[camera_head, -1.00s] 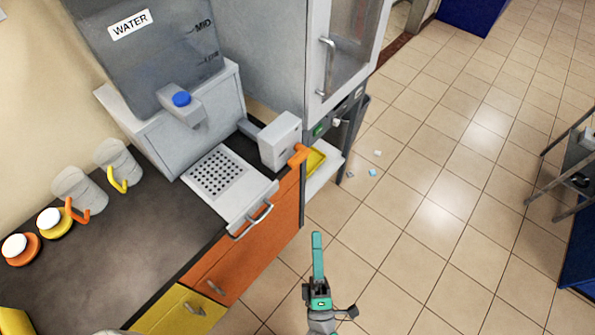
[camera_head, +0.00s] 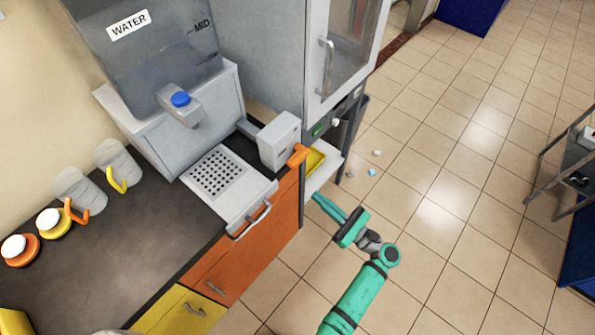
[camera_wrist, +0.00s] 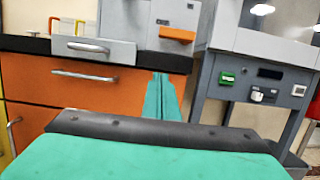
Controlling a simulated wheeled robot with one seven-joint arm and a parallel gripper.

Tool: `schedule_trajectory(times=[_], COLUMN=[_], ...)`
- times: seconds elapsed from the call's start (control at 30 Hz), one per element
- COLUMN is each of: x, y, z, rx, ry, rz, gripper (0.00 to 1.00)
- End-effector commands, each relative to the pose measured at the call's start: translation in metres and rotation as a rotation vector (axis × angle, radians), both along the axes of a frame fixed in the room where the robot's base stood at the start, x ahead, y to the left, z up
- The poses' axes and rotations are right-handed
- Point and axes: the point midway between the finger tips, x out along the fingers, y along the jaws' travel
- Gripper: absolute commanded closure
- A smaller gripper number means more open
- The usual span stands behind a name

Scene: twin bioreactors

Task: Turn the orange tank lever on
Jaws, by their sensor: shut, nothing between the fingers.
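The orange lever (camera_head: 298,155) sticks out from the lower side of a grey box (camera_head: 279,140) at the right end of the counter. It also shows in the wrist view (camera_wrist: 177,34), as a flat orange bar on the grey box's front. My gripper (camera_head: 319,199) is shut and empty. It is in front of the orange cabinet, to the lower right of the lever and apart from it. In the wrist view my teal fingers (camera_wrist: 160,80) point forward, with their tips below the lever. The tank marked WATER (camera_head: 150,50) stands behind the box, to its left.
A perforated drip tray (camera_head: 220,180) with a handle sits left of the lever. An orange drawer (camera_head: 245,255) lies below the counter. A grey cabinet (camera_head: 335,60) stands right of the lever. Mugs (camera_head: 80,190) are at the left. The floor at right is mostly clear.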

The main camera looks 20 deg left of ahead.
Motion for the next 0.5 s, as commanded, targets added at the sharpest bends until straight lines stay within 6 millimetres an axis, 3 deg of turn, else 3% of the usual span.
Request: schedule_trajectory(times=[0.27, 0.5], x=[0.000, 0.007], y=[0.000, 0.021], z=[0.000, 0.006], rx=[0.001, 0.002], ry=[0.001, 0.001], rz=[-0.002, 0.000], gripper=[1.00, 1.00])
